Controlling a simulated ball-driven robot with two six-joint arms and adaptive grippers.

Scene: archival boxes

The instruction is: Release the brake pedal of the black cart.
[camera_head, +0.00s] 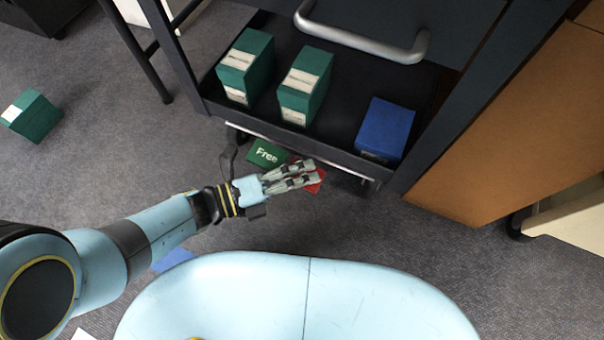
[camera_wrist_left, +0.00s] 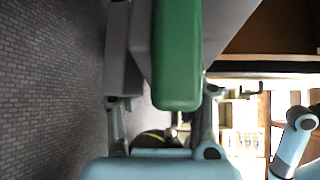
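The black cart (camera_head: 345,143) stands at the top middle, with a brake pedal pair low under its near edge. The green pedal (camera_head: 267,153), marked "Free", shows left of a red pedal (camera_head: 315,186), which my gripper partly covers. My left gripper (camera_head: 315,172) points right over the red pedal, its fingers close together with nothing seen between them. My right gripper is not in view.
The cart's low shelf holds two green boxes (camera_head: 245,66) (camera_head: 304,84) and a blue box (camera_head: 385,129). Another green box (camera_head: 31,115) lies on the carpet at left. A brown wooden cabinet side (camera_head: 500,130) stands close on the right. The carpet before the cart is mostly clear.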

